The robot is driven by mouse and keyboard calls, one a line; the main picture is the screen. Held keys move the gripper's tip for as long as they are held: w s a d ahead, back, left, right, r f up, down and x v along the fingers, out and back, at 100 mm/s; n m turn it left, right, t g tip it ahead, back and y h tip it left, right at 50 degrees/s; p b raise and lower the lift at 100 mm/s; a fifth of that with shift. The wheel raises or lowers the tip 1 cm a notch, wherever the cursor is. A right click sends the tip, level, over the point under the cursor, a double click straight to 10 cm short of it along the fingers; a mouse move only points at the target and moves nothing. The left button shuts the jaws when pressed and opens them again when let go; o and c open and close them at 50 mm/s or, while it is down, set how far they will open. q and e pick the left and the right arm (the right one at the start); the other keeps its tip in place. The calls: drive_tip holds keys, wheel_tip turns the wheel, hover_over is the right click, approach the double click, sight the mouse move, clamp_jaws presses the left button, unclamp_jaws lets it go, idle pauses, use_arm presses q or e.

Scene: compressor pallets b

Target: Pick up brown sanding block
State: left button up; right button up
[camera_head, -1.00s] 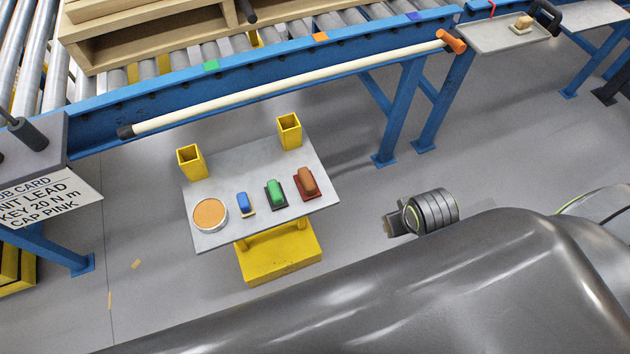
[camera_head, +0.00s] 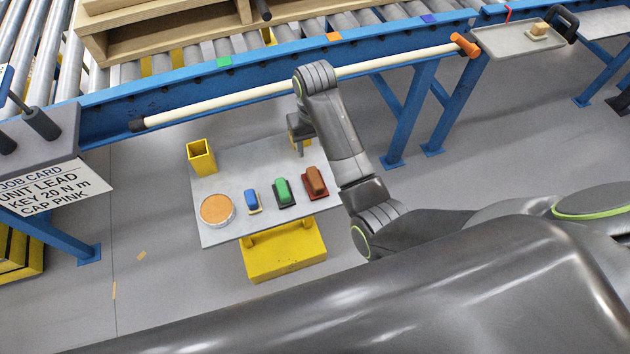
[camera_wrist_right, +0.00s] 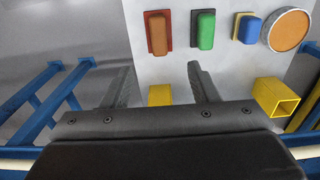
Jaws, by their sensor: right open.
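The brown sanding block (camera_head: 315,181) sits on a dark red pad on the small grey table (camera_head: 222,236), at the right end of a row. My left gripper is not in view.
A green block (camera_head: 283,191), a blue block (camera_head: 251,200) and a round orange-topped tin (camera_head: 216,209) stand left of the brown block. A yellow square holder (camera_head: 201,156) rises at the table's back left. A cream pole (camera_head: 220,100) runs along the blue conveyor frame (camera_head: 110,120) behind.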

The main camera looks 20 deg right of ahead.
approach(315, 177)
drive_tip(key=f, duration=0.5)
drive_tip(key=shift+s+a+f+b, duration=0.15)
drive_tip(key=shift+s+b, duration=0.1)
drive_tip(key=shift+b, duration=0.15)
drive_tip(key=shift+w+f+b, duration=0.2)
drive_tip(key=shift+f, duration=1.2)
drive_tip(key=shift+w+f+b, duration=0.15)
drive_tip(key=shift+f, duration=1.2)
drive_tip(key=c, duration=1.1)
